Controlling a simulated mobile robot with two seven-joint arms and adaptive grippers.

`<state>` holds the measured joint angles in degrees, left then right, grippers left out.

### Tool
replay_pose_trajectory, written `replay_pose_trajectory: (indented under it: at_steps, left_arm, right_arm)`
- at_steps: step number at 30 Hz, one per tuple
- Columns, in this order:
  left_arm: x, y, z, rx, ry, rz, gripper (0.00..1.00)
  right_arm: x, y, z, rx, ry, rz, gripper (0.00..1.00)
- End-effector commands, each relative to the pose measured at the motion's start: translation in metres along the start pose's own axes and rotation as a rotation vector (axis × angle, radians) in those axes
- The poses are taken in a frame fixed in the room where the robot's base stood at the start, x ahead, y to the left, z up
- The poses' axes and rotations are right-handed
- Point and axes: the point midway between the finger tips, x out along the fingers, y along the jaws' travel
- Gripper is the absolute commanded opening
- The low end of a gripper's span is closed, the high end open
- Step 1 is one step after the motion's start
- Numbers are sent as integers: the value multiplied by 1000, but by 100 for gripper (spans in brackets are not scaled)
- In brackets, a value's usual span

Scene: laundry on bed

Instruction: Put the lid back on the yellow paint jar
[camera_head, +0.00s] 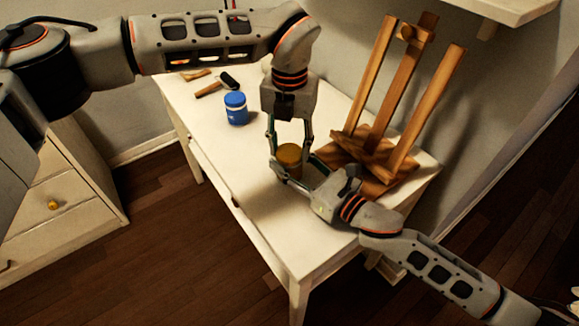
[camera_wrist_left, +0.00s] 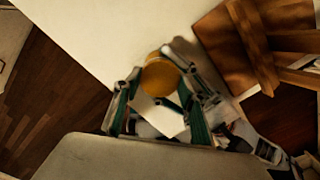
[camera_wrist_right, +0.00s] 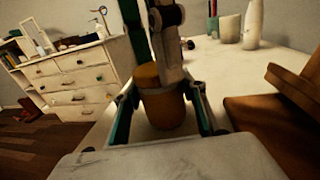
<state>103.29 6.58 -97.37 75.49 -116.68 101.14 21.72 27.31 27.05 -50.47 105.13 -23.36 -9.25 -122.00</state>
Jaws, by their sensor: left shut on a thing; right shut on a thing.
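The yellow paint jar (camera_head: 290,158) stands upright on the white table, left of the easel. In the right wrist view the jar's body (camera_wrist_right: 166,110) sits between the fingers of my right gripper (camera_wrist_right: 162,100), which is shut on it from the side. The yellow lid (camera_wrist_right: 147,76) is at the jar's top, and it also shows from above in the left wrist view (camera_wrist_left: 161,78). My left gripper (camera_head: 289,143) reaches down from above and is shut on the lid. The fingers hide the seam, so I cannot tell whether the lid is fully seated.
The wooden easel (camera_head: 385,110) stands close on the right. Pale vessels (camera_wrist_right: 252,25) stand farther back. The table's front left is clear.

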Motion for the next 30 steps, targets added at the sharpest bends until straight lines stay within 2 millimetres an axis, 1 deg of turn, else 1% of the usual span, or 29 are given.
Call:
replay_pose_trajectory:
  at_steps: [1,6,9,12,17,18,19,20,30]
  left_arm:
    - [0,0,0,94,-1,1,16]
    - [0,0,0,426,0,1,16]
    - [0,0,0,609,0,1,16]
    - [0,0,0,754,0,0,16]
    - [1,0,0,751,0,-1,16]
    - [1,0,0,750,0,-1,52]
    - [1,0,0,750,0,-1,59]
    - [1,0,0,750,0,-1,61]
    - [-1,0,0,748,0,-1,61]
  right_arm:
    - [0,0,0,0,0,0,0]
    - [0,0,0,0,0,0,0]
    - [0,0,0,0,0,0,0]
    - [0,0,0,0,0,0,0]
    - [0,0,0,0,0,0,0]
    - [0,0,0,0,0,0,0]
    - [0,0,0,0,0,0,0]
    - [0,0,0,0,0,0,0]
    - [0,0,0,1,0,0,0]
